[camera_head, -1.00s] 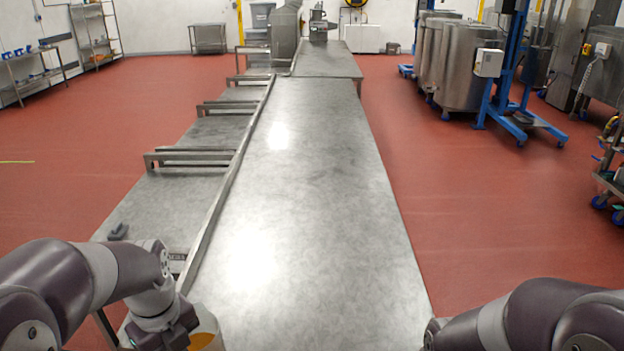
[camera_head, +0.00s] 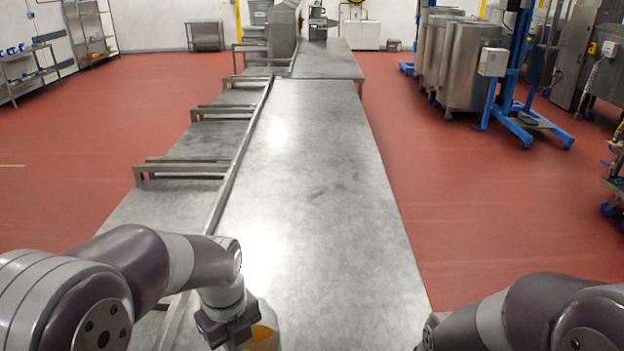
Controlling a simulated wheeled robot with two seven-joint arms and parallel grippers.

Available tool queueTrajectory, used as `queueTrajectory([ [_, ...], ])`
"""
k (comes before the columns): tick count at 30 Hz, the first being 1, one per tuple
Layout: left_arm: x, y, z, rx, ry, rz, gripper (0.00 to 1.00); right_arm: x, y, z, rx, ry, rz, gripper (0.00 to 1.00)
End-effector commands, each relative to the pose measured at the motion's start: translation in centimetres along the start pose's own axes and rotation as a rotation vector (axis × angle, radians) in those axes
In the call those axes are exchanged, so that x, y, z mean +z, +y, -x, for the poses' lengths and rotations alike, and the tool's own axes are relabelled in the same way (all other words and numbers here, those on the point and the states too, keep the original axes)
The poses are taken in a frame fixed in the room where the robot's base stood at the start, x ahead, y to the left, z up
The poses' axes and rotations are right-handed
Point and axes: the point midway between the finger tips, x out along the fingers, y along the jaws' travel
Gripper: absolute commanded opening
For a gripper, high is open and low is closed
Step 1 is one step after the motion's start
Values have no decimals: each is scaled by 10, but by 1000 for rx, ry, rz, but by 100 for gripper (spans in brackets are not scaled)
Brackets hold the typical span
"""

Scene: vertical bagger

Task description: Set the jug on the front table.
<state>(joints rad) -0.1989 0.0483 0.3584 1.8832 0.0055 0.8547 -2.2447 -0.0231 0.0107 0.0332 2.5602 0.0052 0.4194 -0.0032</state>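The jug (camera_head: 268,321) is a pale, translucent vessel with orange contents, at the bottom of the head view. It is partly hidden behind my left gripper (camera_head: 236,334), which is at its upper left side. The gripper's fingers are hidden, so I cannot see whether they are shut on the jug. The front table (camera_head: 320,240) is a long grey metal surface, and the jug shows over its near left part. I cannot tell whether the jug touches the table. My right arm comes in at the bottom right, and its gripper is out of view.
A raised metal rail (camera_head: 240,165) runs along the table's left side, with a lower shelf and metal brackets (camera_head: 180,168) beyond it. The table top is bare. Steel tanks (camera_head: 465,65) and a blue lifting frame (camera_head: 510,75) stand at the right on the red floor.

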Motion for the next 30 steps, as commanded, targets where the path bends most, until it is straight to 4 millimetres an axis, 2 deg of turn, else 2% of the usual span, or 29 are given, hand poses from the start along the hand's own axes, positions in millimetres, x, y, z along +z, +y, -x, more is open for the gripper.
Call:
queueTrajectory([
  [1,-4,-14,3,-2,-1,6,0,-1,0,6,0,0,0,43],
  [6,-16,-55,2,-4,-1,109,0,-1,0,11,0,0,0,43],
  [12,-16,-82,3,-6,-1,292,0,-2,0,12,0,0,0,43],
  [18,-12,-88,8,-7,0,449,0,-1,0,12,0,0,0,43],
  [24,-11,-88,8,-7,1,501,0,-2,0,12,0,0,0,43],
  [26,-8,-85,6,-6,1,502,0,-2,0,12,0,0,0,43],
  [30,10,-69,-7,-4,1,504,0,-2,0,16,0,0,0,43],
])
